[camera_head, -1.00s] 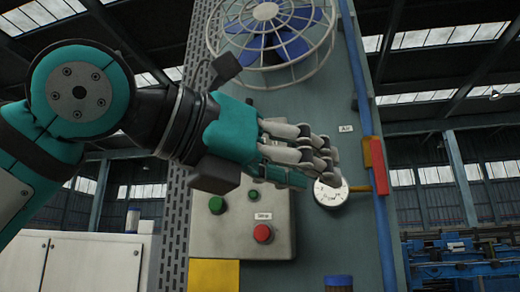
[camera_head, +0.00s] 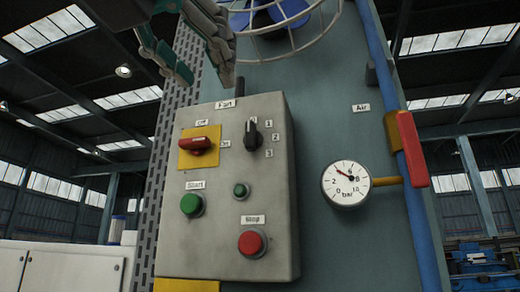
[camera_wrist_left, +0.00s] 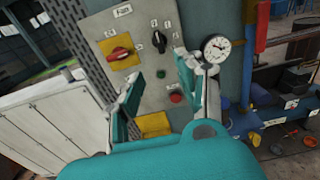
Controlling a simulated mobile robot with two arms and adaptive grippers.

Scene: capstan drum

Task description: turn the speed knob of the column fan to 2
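The speed knob (camera_head: 252,137) is a black knob on the grey control box (camera_head: 230,235) of the column fan, under a "Fan" label. Its grip stands roughly upright; labels 1, 2 and 3 run down its right side. It also shows in the left wrist view (camera_wrist_left: 159,41). My left gripper (camera_head: 205,76) is above and left of the knob in the head view, clear of it and empty. In the left wrist view its fingers (camera_wrist_left: 160,72) are spread apart, with the box beyond them. My right gripper is in neither view.
Near the knob are a red rotary switch (camera_head: 198,146) on a yellow plate, a green start button (camera_head: 191,204), a small green button (camera_head: 240,190) and a red stop button (camera_head: 252,243). An air gauge (camera_head: 346,184) and a blue pipe (camera_head: 420,225) are to the right.

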